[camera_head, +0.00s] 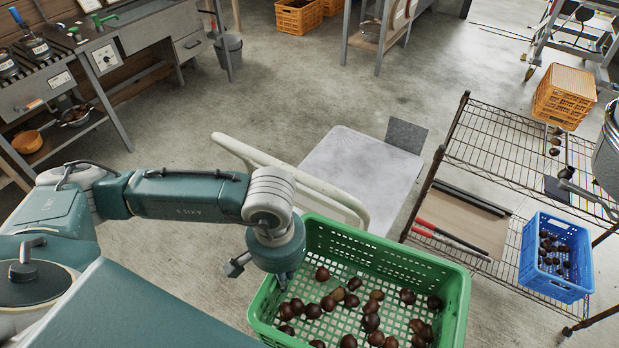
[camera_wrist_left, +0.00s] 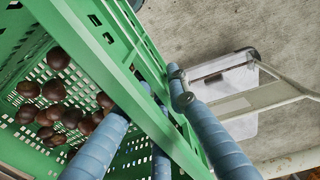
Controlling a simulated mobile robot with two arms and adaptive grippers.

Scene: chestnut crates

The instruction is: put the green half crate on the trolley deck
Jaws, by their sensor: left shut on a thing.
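The green half crate (camera_head: 396,256) is at the bottom centre of the head view, with several brown chestnuts (camera_head: 370,322) inside. In the left wrist view its green wall (camera_wrist_left: 115,68) runs between my blue-grey fingers. My left gripper (camera_head: 281,281) is shut on the crate's left wall; its fingertips are largely hidden in the head view. The trolley deck (camera_head: 362,168) is a bare pale grey platform beyond the crate, also in the left wrist view (camera_wrist_left: 226,84). Part of my right gripper (camera_head: 566,179) shows at the right edge; its finger state is unclear.
The trolley's cream handle (camera_head: 290,178) stands between my left arm and the deck. A workbench (camera_head: 113,52) stands at upper left. Open floor lies beyond the trolley.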

